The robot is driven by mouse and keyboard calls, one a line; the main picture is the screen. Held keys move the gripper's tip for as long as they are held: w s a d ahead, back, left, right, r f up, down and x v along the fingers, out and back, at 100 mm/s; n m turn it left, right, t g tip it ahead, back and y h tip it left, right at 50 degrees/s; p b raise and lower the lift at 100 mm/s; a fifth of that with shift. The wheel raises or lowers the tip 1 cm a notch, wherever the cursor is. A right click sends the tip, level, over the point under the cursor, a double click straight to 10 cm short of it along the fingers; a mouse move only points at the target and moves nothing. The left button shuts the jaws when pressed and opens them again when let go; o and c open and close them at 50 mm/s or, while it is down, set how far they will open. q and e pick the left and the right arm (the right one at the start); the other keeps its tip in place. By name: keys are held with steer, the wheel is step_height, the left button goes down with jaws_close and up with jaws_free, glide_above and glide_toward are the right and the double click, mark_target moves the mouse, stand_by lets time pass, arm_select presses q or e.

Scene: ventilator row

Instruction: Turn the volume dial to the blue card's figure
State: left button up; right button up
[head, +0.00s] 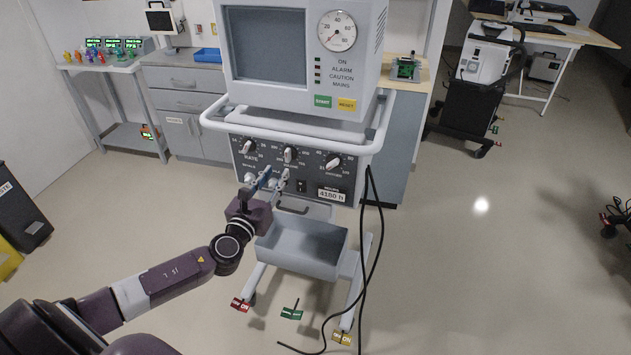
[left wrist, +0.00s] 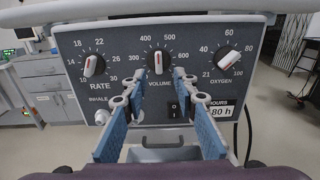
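The volume dial (head: 290,154) is the middle of three dials on the grey ventilator panel (left wrist: 190,48). In the left wrist view the volume dial (left wrist: 159,62) has a pale grip with a red mark, pointing almost straight up between 400 and 500. Its scale runs from 300 to 600. My left gripper (head: 274,181) is in front of the panel, below the dial. In the left wrist view its two blue fingers (left wrist: 157,92) are spread apart with nothing between them. I see no blue card I can make out. My right gripper is not in view.
The rate dial (left wrist: 94,65) and oxygen dial (left wrist: 228,58) flank the volume dial. A black rocker switch (left wrist: 174,109) and hours plate (left wrist: 221,111) sit below. A handle rail (head: 290,133) runs above the panel. Black cables (head: 374,255) hang at the right.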

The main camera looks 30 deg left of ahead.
mark_target(286, 157)
arm_select(q)
steer(key=w, duration=0.1)
steer(key=w+a, duration=0.1)
steer(key=w, duration=0.4)
steer(key=shift+w+a+p, duration=0.15)
steer(key=shift+p, duration=0.15)
steer(key=shift+w+a, duration=0.1)
steer(key=shift+w, duration=0.6)
steer(key=shift+w+a, duration=0.1)
steer(key=shift+w, duration=0.15)
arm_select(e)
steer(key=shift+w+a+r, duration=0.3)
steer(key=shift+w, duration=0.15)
arm_select(q)
steer(key=shift+c, duration=0.7)
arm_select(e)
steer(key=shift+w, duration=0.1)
arm_select(q)
jaws_close()
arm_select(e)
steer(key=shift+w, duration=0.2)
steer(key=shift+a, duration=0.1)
